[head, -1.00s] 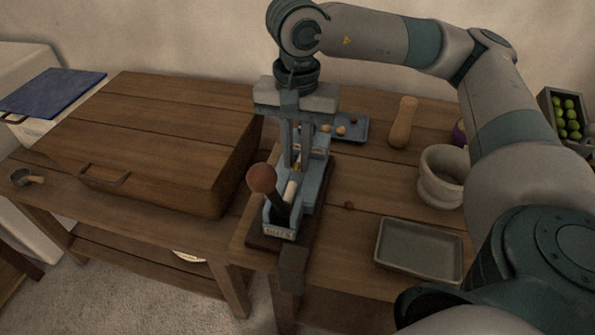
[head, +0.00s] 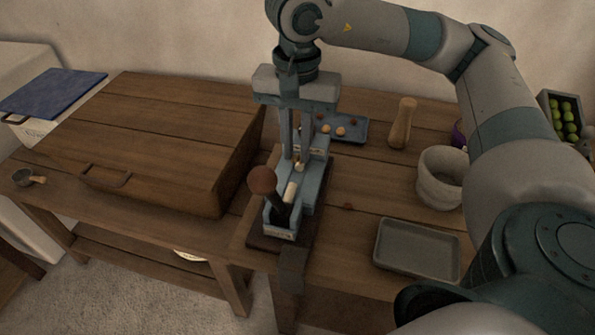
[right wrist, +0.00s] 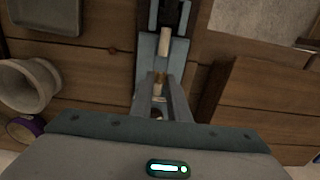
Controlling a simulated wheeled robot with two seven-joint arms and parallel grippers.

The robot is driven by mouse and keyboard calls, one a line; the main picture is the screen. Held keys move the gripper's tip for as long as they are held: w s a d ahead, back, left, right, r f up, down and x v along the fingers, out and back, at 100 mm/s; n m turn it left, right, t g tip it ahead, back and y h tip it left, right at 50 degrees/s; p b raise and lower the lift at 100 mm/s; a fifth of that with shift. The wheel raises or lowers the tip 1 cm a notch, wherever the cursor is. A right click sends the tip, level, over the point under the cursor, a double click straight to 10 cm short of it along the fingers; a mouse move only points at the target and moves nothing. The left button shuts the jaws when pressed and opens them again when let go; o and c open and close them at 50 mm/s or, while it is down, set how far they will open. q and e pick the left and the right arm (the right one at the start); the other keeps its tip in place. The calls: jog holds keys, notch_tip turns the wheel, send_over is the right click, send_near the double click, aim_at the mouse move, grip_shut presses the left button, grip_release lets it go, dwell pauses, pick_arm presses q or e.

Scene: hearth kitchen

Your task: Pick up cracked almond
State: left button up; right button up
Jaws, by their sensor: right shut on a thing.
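My right gripper (head: 297,160) points down over the blue-grey nutcracker (head: 306,198), which has a brown ball-topped lever. Its fingers are shut on a small tan nut, apparently the cracked almond (right wrist: 158,91), seen between the fingers in the right wrist view. The fingers hide most of the nut, and its crack cannot be made out. In the right wrist view the gripper (right wrist: 160,82) lines up with the nutcracker's channel and pale rod (right wrist: 165,45). My left gripper is not in view.
A blue tray (head: 357,138) with several nuts lies behind the nutcracker. A wooden pestle (head: 402,122), stone mortar (head: 436,188) and empty grey tray (head: 418,262) stand to the right. A large wooden box (head: 150,140) rises close on the left. Open tabletop lies between nutcracker and grey tray.

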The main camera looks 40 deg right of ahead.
aim_at(297, 155)
jog(key=shift+r+p, duration=0.75)
jog(key=shift+r, duration=1.35)
jog(key=shift+r, duration=0.1)
